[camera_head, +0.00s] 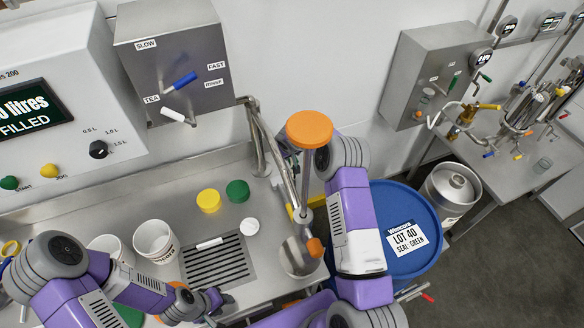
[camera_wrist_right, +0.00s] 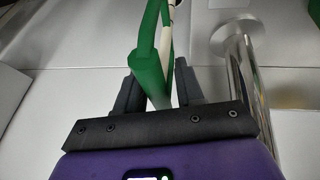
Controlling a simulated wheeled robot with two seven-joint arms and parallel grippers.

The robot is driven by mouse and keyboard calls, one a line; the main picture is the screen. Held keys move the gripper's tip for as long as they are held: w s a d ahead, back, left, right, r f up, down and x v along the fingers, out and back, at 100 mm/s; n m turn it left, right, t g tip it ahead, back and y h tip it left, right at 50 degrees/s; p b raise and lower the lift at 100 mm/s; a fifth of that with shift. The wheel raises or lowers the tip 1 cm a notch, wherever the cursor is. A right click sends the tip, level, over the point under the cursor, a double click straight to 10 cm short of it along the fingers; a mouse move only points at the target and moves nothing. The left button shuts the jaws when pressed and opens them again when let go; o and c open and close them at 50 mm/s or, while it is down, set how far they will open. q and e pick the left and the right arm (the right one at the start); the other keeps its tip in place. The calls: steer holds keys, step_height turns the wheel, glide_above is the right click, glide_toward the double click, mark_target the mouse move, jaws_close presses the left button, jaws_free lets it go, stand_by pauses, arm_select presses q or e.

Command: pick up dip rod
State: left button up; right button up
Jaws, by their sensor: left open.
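No dip rod is clearly identifiable. A short white stick (camera_head: 210,243) lies on the drain grate in the head view. An upright metal rod (camera_head: 304,190) stands below an orange disc (camera_head: 309,129), above a shiny metal cylinder (camera_head: 296,256). I cannot tell if either is the dip rod. My left gripper (camera_head: 217,301) is open, below the grate in the picture and apart from the stick. My right gripper (camera_wrist_right: 158,92) has a green bar (camera_wrist_right: 147,62) with a white strip between or just beyond its fingers; I cannot tell if they grip it. The right gripper is hidden in the head view.
Yellow (camera_head: 208,201), green (camera_head: 237,191) and white (camera_head: 250,227) lids lie on the steel counter. White buckets (camera_head: 156,241) stand at left. A blue drum (camera_head: 408,205) stands right of my right arm. A metal pipe (camera_wrist_right: 243,75) is close beside my right gripper.

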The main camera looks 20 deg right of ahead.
jaws_close()
arm_select(q)
steer(key=shift+r+p, duration=0.6)
arm_select(e)
step_height(320, 180, up, 18)
steer(key=shift+r, duration=0.1)
arm_select(q)
step_height(320, 180, up, 14)
steer(key=p, duration=1.3)
steer(key=shift+f, duration=0.25)
arm_select(e)
step_height(320, 180, up, 18)
steer(key=shift+f, duration=0.2)
